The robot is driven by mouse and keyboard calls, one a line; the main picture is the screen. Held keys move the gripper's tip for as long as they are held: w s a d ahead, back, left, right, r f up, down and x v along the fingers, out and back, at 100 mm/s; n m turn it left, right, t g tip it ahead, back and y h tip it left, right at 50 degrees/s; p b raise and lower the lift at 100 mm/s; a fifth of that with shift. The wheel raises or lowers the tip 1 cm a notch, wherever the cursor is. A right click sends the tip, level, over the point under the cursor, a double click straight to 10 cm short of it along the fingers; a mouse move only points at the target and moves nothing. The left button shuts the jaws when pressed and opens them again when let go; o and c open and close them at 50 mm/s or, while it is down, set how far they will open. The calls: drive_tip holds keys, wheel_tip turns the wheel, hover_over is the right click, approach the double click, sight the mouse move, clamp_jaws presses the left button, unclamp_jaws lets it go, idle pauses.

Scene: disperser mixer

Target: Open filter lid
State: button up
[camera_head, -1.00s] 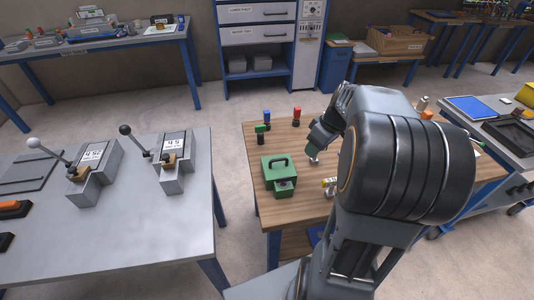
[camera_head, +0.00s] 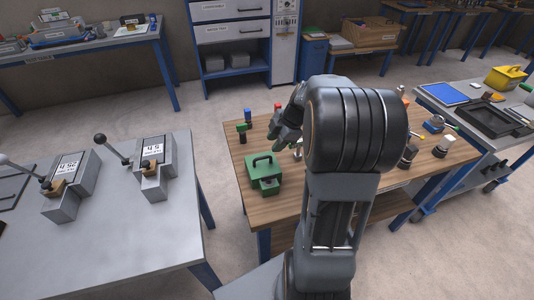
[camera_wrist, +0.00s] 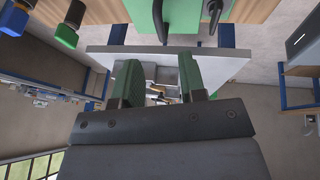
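A green box with a raised handle on top (camera_head: 263,174), which looks like the filter with its lid, stands on the left part of the wooden table (camera_head: 290,210). Part of a green body with a handle (camera_wrist: 182,15) shows at the top edge of the wrist view. My gripper (camera_wrist: 155,72) is open, with two green fingers apart and nothing between them. In the head view my wrist is above the table, just behind and right of the green box; the fingertips are hard to make out there.
Green, blue and red-topped small pieces (camera_head: 247,120) stand behind the box. Several small items, including a dark-and-white cylinder (camera_head: 408,154), stand right of my arm. A grey bench with two lever devices (camera_head: 152,165) is at left, across a floor gap.

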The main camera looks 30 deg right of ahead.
sight(265, 157)
drive_tip(key=shift+x, duration=3.55)
clamp_jaws()
